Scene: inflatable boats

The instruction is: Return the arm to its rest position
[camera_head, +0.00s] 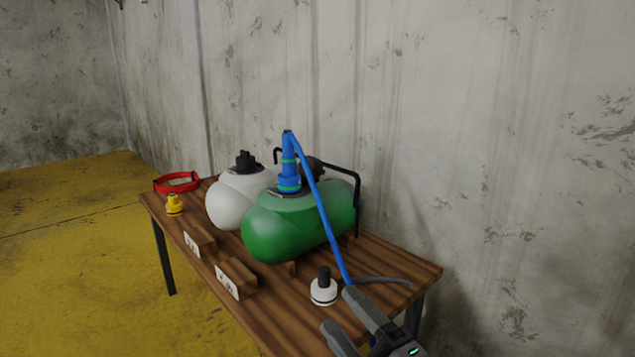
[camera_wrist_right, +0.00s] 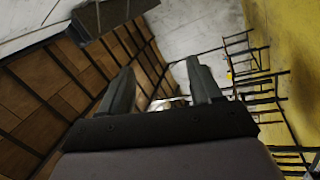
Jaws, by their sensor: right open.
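My right gripper (camera_head: 339,309) is at the bottom of the head view, by the near right end of the wooden table (camera_head: 420,268). Its two fingers are apart. In the right wrist view the gripper (camera_wrist_right: 161,68) shows nothing between its fingers. The lower end of a blue rod (camera_head: 322,220) meets one fingertip in the picture; I cannot tell whether they touch. The rod runs down from a blue pump-like piece (camera_head: 289,175) on top of a green rounded body (camera_head: 290,230). My left gripper is not in view.
A white rounded body (camera_head: 230,200) sits behind the green one. A white fitting with a black top (camera_head: 323,292) stands near the gripper. A yellow fitting (camera_head: 174,205) and a red ring (camera_head: 176,183) are at the far end. A wall (camera_head: 480,120) runs behind the table.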

